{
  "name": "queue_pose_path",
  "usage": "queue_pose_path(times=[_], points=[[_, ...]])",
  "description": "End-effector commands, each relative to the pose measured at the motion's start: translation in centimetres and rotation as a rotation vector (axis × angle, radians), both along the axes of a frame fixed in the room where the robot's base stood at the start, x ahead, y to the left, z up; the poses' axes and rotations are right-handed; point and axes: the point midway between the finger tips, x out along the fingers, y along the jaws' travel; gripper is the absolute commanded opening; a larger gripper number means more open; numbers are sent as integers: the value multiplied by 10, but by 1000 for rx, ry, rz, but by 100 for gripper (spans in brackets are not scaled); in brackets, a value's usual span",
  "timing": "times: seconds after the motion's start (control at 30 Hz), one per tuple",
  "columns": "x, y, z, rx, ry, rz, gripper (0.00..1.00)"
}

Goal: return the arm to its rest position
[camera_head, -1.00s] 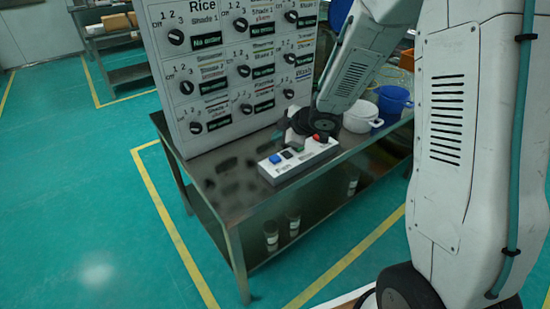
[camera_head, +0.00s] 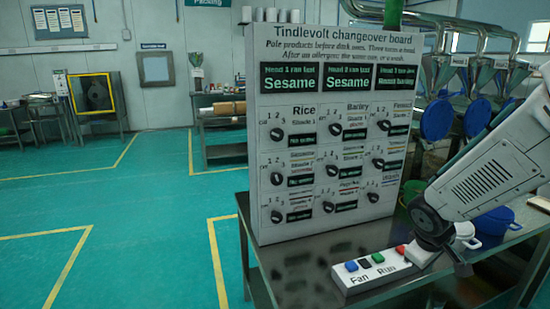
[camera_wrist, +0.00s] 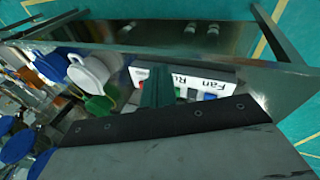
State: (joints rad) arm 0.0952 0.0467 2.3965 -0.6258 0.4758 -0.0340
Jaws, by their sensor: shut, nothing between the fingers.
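My arm (camera_head: 490,170) reaches in from the right in the head view, bent down over the metal table. My gripper (camera_wrist: 157,88) is shut and empty in the wrist view, with the button box beyond it. In the head view its tip (camera_head: 462,267) is partly hidden behind the wrist, close to the right end of the button box (camera_head: 372,272). This white box is marked Fan and Run and carries blue, black, green and red buttons. I cannot tell whether the gripper touches it.
A tall changeover board (camera_head: 330,130) with dials stands on the metal table (camera_head: 300,262), left of my arm. White (camera_head: 465,236) and blue (camera_head: 493,221) pots stand behind the wrist. Steel hoppers with blue covers (camera_head: 436,118) are at the back right. Open green floor lies left.

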Motion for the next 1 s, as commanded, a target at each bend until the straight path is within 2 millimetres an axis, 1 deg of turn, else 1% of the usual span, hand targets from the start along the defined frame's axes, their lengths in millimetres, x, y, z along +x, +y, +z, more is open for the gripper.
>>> queue_pose_path(times=[0.03,0.07,0.1,0.17,0.2,0.27,0.3,0.4,0.5,0.6,0.7,0.83,1.0], points=[[-25,2,18,9,24,-84,0],[-40,4,27,19,44,-134,0],[-60,8,37,36,72,-196,0],[-89,16,52,69,109,-274,0],[-108,23,62,95,133,-321,0],[-135,35,75,137,164,-379,0],[-152,43,83,168,181,-411,0],[-190,64,102,247,210,-464,0],[-217,81,117,317,209,-483,0],[-230,91,128,364,164,-473,0],[-235,93,136,378,115,-456,0],[-237,95,143,383,82,-445,0],[-237,95,143,383,79,-442,0]])
